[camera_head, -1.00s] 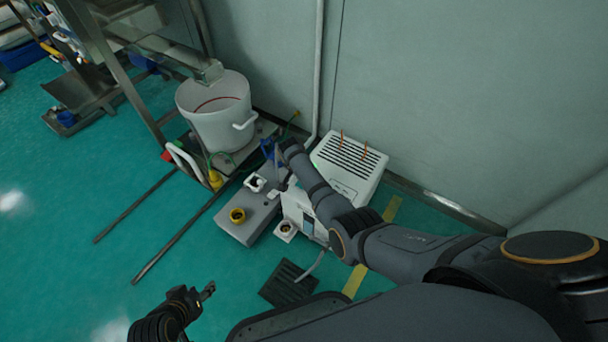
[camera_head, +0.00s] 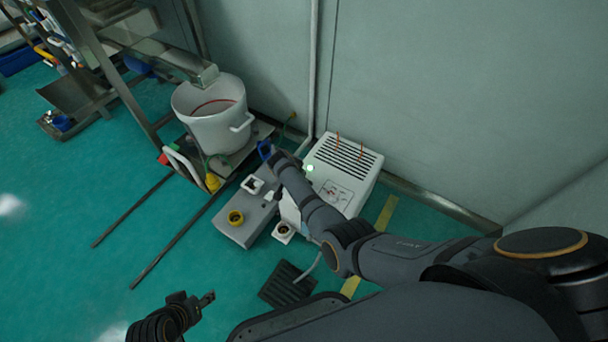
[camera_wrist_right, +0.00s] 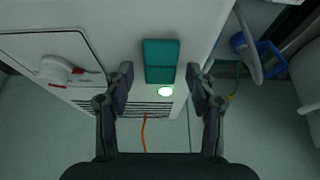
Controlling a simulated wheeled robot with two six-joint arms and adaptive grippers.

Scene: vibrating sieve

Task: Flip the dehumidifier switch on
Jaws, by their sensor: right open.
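The dehumidifier (camera_head: 331,176) is a white box with a slotted top, against the wall. In the right wrist view its vent slots (camera_wrist_right: 135,109), a white knob (camera_wrist_right: 56,69) with red marks and a lit green lamp (camera_wrist_right: 165,91) show. A teal rectangular piece (camera_wrist_right: 160,60), possibly the switch, lies between my right fingers in the picture. My right gripper (camera_wrist_right: 163,82) is open, with a gap on both sides of that piece; contact cannot be told. In the head view my right arm covers part of the dehumidifier's left side. My left gripper (camera_head: 209,298) is low left, away from it.
A white bucket (camera_head: 215,120) stands on a cart left of the dehumidifier. A grey box (camera_head: 245,217) with a yellow ring sits in front. A black pedal (camera_head: 286,286) lies on the floor. The green floor at left is largely clear.

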